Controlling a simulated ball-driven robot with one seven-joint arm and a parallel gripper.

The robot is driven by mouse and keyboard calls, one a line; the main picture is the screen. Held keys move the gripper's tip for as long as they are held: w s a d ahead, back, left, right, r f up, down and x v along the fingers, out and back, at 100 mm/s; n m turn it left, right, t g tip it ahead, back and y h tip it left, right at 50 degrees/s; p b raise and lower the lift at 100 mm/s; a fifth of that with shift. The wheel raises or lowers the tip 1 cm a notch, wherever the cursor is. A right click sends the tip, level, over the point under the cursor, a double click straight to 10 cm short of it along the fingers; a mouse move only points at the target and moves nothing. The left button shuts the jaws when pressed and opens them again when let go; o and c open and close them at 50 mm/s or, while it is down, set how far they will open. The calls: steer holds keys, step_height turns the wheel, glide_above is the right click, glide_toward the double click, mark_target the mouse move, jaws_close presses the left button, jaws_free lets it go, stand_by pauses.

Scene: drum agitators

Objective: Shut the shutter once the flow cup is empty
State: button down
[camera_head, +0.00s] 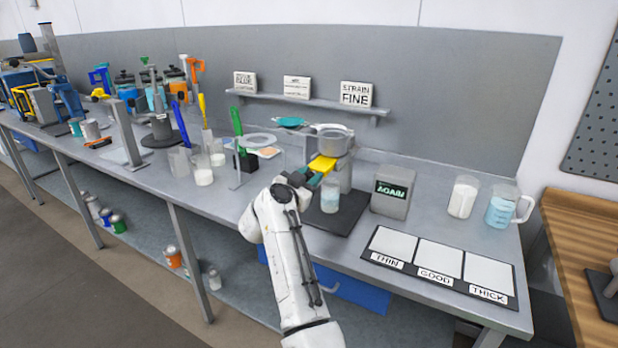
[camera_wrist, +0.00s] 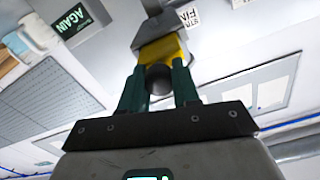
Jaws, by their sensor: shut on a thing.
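The flow cup (camera_head: 333,141) is a grey metal cup on a stand at the back of the bench. Its yellow shutter (camera_head: 322,164) sticks out below it toward my arm and also shows in the wrist view (camera_wrist: 163,48). My gripper (camera_head: 304,178) is shut on the dark round knob (camera_wrist: 158,80) at the shutter's end, its green fingers on either side. A clear beaker (camera_head: 330,198) with pale bluish liquid stands below the cup on a dark base. I cannot see how much liquid is in the cup, nor a clear stream.
A grey box (camera_head: 392,191) with a display reading "AGAIN" stands right of the beaker. A white-filled beaker (camera_head: 462,197) and a blue-filled jug (camera_head: 502,210) stand at the right. A board marked THIN, GOOD, THICK (camera_head: 437,266) lies in front. Glassware and tools crowd the left.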

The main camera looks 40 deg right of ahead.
mark_target(316, 168)
steer(key=shift+p+x, duration=0.6)
steer(key=shift+x, duration=1.45)
steer(key=shift+r, duration=0.2)
steer(key=c, duration=0.8)
jaws_free()
steer(key=shift+d+f, duration=0.15)
steer(key=v, duration=1.1)
steer(key=shift+w, duration=0.15)
